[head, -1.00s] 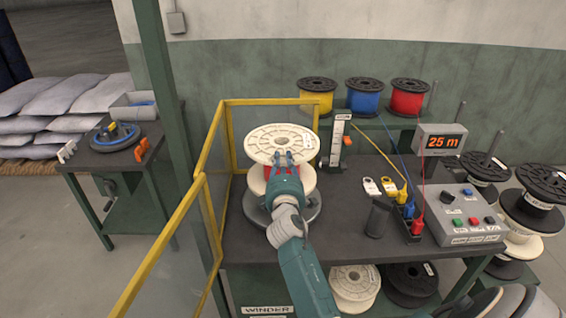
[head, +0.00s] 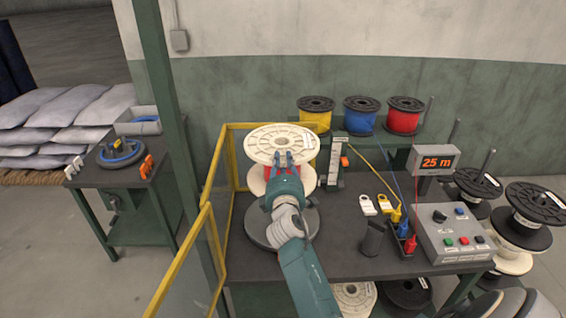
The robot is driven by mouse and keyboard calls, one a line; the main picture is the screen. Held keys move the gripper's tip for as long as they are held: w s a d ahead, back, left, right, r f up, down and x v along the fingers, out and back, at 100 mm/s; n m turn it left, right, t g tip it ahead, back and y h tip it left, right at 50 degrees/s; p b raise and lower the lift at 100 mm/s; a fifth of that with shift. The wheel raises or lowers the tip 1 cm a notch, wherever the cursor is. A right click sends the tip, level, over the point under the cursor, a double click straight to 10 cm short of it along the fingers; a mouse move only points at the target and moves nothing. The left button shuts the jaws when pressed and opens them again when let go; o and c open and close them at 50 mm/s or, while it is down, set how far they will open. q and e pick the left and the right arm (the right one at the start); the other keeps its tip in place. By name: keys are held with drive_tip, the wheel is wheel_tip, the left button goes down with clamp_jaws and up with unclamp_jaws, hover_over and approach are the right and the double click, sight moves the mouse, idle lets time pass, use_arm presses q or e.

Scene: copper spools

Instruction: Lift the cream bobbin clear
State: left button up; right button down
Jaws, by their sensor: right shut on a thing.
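The cream bobbin (head: 268,140), wound with red wire, is in the middle of the head view, above the winder's round grey plate (head: 262,236). Its top flange faces me, and red winding shows beside the fingers. My right gripper (head: 284,160) reaches in from below and is shut on the bobbin at its near side, below the top flange. The lower flange appears raised off the plate, with my gripper and wrist hiding part of the gap. My left gripper is not in view.
A yellow guard frame (head: 207,215) stands close on the left. A length gauge (head: 335,165) stands just right of the bobbin. Yellow (head: 316,118), blue (head: 360,118) and red (head: 404,118) spools sit behind. A control box (head: 450,235) is at right.

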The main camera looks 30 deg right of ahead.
drive_tip(key=shift+r+p, duration=2.15)
drive_tip(key=shift+r, duration=1.05)
drive_tip(key=shift+f, duration=0.1)
